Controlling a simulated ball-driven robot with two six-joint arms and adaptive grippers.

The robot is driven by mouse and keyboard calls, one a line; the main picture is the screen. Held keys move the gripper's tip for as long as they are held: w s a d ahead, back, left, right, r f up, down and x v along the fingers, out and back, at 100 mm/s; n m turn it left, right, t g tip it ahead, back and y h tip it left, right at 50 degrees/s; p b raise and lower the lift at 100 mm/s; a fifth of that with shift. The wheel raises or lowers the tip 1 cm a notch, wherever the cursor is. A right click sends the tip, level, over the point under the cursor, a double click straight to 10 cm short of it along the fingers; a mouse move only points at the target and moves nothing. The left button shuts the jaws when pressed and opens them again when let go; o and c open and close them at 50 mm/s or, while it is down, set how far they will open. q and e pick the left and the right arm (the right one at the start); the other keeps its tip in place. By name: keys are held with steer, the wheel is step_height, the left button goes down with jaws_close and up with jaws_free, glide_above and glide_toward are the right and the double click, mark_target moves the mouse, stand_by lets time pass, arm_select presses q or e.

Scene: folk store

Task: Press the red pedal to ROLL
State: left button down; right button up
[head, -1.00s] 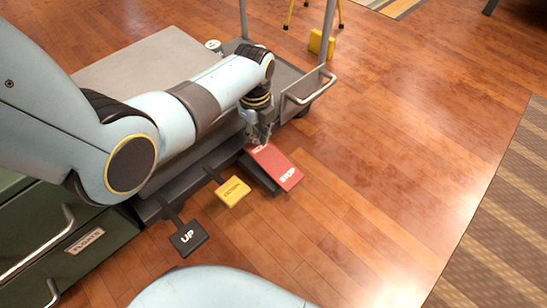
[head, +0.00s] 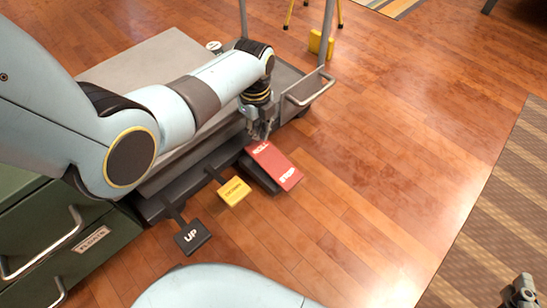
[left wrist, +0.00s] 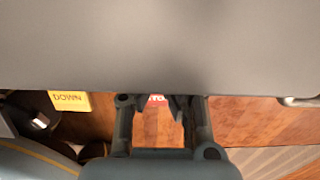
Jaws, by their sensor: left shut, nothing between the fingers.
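The red pedal (head: 274,163) lies on a dark base at the foot of the grey platform. ROLL is printed on its upper-left end and STOP on its lower-right end. My left gripper (head: 263,133) is shut and empty, pointing down at the ROLL end. Whether its tips touch the pedal I cannot tell. In the left wrist view a small strip of the red pedal (left wrist: 157,98) shows between the fingers (left wrist: 158,108); the rest is hidden. A dark piece that looks like my right gripper (head: 524,292) shows at the lower right edge, its jaws unclear.
A yellow DOWN pedal (head: 234,191) and a black UP pedal (head: 192,237) stand left of the red one. A cart handle (head: 310,91) is close to the right of my left gripper. A green drawer cabinet (head: 95,262) is at left. The wooden floor at right is clear.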

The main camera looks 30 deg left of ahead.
arm_select(q)
step_height(320, 180, up, 3)
steer(key=shift+w+f+p, duration=0.1)
steer(key=shift+f+p, duration=0.1)
steer(key=shift+p, duration=0.75)
step_height(320, 180, up, 3)
steer(key=p, duration=0.2)
steer(key=shift+p, duration=0.35)
arm_select(e)
steer(key=s+g, duration=0.1)
steer(key=g, duration=0.1)
steer(key=s+g, duration=0.1)
steer(key=g, duration=0.2)
steer(key=s+d+g, duration=0.1)
steer(key=g, duration=0.1)
steer(key=shift+s+f+m+h, duration=0.2)
steer(key=shift+f+m+h, duration=0.1)
steer(key=shift+f, duration=0.05)
arm_select(q)
steer(key=shift+s+f, duration=0.15)
steer(key=shift+s, duration=0.05)
